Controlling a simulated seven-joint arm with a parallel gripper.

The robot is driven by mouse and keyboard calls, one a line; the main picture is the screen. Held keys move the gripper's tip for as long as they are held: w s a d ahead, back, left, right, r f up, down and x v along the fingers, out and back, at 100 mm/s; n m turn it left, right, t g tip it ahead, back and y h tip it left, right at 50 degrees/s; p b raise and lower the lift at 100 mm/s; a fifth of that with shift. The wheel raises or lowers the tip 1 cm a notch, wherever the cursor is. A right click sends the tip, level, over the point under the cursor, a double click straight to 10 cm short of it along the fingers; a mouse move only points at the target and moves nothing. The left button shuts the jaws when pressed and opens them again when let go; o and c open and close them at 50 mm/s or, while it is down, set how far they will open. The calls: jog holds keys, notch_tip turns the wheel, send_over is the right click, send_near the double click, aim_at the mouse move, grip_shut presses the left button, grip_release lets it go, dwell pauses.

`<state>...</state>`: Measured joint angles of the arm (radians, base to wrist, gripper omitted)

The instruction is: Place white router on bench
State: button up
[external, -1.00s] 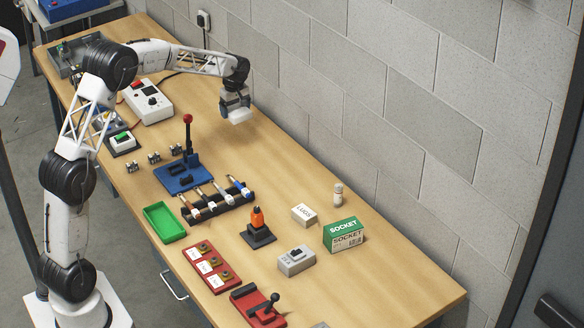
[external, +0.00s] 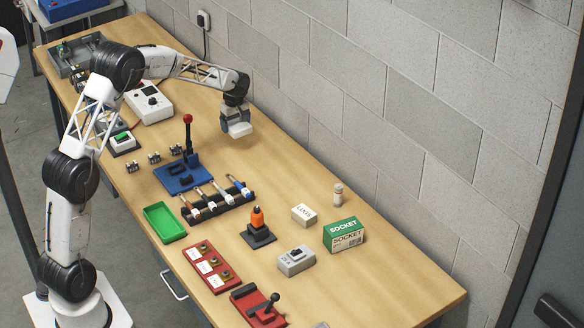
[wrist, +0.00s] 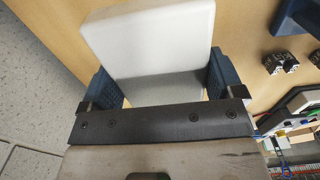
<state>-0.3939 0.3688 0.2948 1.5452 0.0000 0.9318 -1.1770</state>
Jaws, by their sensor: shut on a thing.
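The white router (external: 239,129) is a small white box with rounded corners. My gripper (external: 235,117) is shut on it, with a blue finger on each side. In the wrist view the router (wrist: 150,45) fills the space between the two fingers of my gripper (wrist: 163,85). In the external view it hangs above or close to the bench (external: 290,170), on the wall side. I cannot tell whether its lower edge touches the wood.
A blue lever base with a red knob (external: 188,119) stands in front of the router. A white control box (external: 150,104) is to its left. Lugs box (external: 304,214) and green socket box (external: 343,234) are further right. Bare wood lies along the wall.

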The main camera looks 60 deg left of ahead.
send_over(237, 148)
jog(key=shift+f, duration=2.4)
jog(key=shift+f, duration=1.85)
jog(key=shift+f, duration=0.2)
jog(key=o, duration=0.8)
jog(key=shift+r, duration=0.1)
notch_tip(237, 148, up, 12)
jog(key=shift+r, duration=0.1)
